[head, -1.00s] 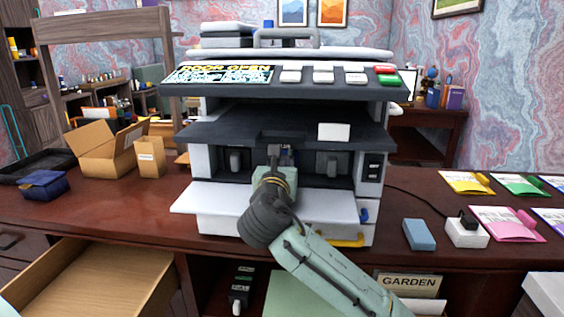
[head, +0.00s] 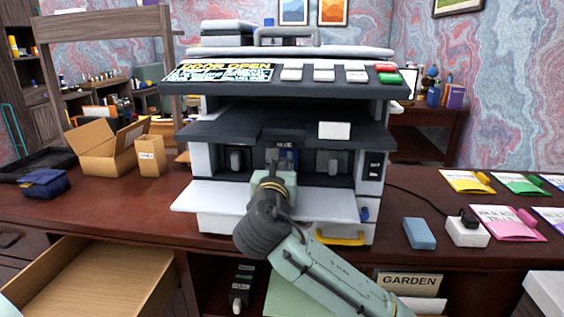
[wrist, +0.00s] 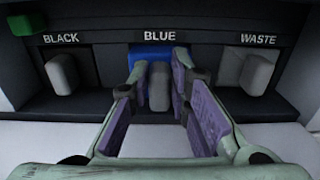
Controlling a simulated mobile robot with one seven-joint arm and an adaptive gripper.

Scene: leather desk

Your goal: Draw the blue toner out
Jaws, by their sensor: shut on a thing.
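The blue toner (wrist: 150,55) sits in the middle slot of the printer (head: 192,165), under the label "BLUE" in the wrist view. Its blue top shows at the slot mouth, and its grey handle (wrist: 159,90) faces me. My gripper (wrist: 157,95) has one finger on each side of this handle and is shut on it. In the head view my gripper (head: 282,160) reaches into the open front from below and hides most of the toner. The printer's display (head: 220,73) reads "DOOR OPEN".
Black (wrist: 62,75) and waste (wrist: 257,73) units with grey handles flank the blue slot. A dark panel (head: 220,128) overhangs the slots, and a white flap (head: 205,197) lies below. An open box (head: 95,155) stands left; a blue block (head: 419,233) lies right.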

